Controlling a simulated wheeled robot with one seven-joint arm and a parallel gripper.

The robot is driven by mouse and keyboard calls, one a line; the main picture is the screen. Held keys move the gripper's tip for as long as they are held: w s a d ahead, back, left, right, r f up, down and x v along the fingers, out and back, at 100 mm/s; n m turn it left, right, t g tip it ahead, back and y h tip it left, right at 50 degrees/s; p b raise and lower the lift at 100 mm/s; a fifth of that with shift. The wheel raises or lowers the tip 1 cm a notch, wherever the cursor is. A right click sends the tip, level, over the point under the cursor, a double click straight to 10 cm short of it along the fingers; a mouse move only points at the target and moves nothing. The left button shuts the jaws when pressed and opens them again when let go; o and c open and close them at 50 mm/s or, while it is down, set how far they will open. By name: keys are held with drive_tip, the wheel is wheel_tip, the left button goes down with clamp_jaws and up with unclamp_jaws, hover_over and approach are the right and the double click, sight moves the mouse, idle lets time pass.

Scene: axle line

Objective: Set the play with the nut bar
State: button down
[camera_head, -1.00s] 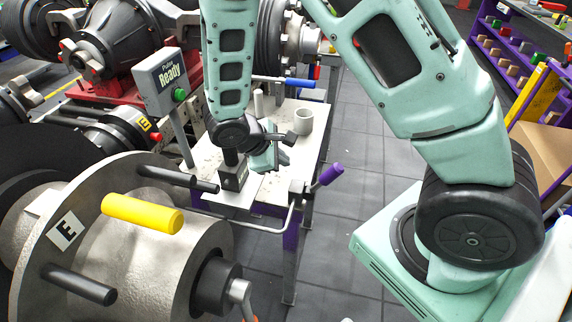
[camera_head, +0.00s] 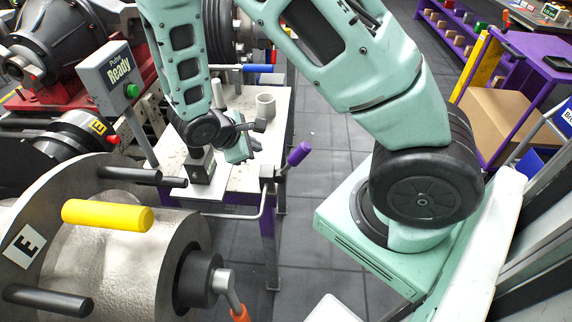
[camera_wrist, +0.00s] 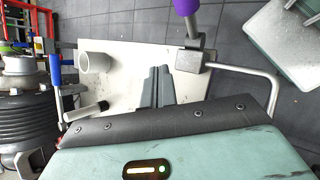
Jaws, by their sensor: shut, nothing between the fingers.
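A metal bar with an orange grip (camera_head: 239,313) hangs from the nut end (camera_head: 224,281) of the large hub marked E (camera_head: 120,255) at lower left; it looks like the nut bar, and its lower end is cut off by the frame. My gripper (camera_head: 240,149) is over the white-topped bench, well away from that bar. In the wrist view my gripper's fingers (camera_wrist: 158,82) are together and empty, above the bench top. The bar does not show in the wrist view.
A purple-handled crank (camera_head: 299,153) stands at the bench's front corner, close to my gripper. A yellow peg (camera_head: 107,215) and dark studs stick out from the hub. A "Ready" sign (camera_head: 119,76) stands behind.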

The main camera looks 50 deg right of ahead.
sight(289, 161)
drive_tip(key=s+d+f+b, duration=0.2)
drive_tip(key=shift+s+f+b, duration=0.2)
drive_tip(key=shift+s+b, duration=0.05)
drive_tip(key=shift+b, duration=0.1)
drive_tip(key=shift+s+d+f+b, duration=0.2)
drive_tip(key=shift+s+d+b, duration=0.25)
drive_tip(key=shift+s+b, duration=0.2)
drive_tip(key=shift+f, duration=0.1)
idle(1.4)
drive_tip(key=shift+s+d+f+b, duration=0.15)
drive_tip(key=shift+b, duration=0.4)
drive_tip(key=shift+s, duration=0.1)
drive_tip(key=shift+s+d+f+b, duration=0.45)
drive_tip(key=shift+s+d+b, duration=0.15)
drive_tip(key=shift+b, duration=0.45)
drive_tip(key=shift+s+d+f+b, duration=0.45)
drive_tip(key=shift+s+b, duration=0.2)
drive_tip(key=shift+b, duration=0.35)
idle(1.6)
idle(0.4)
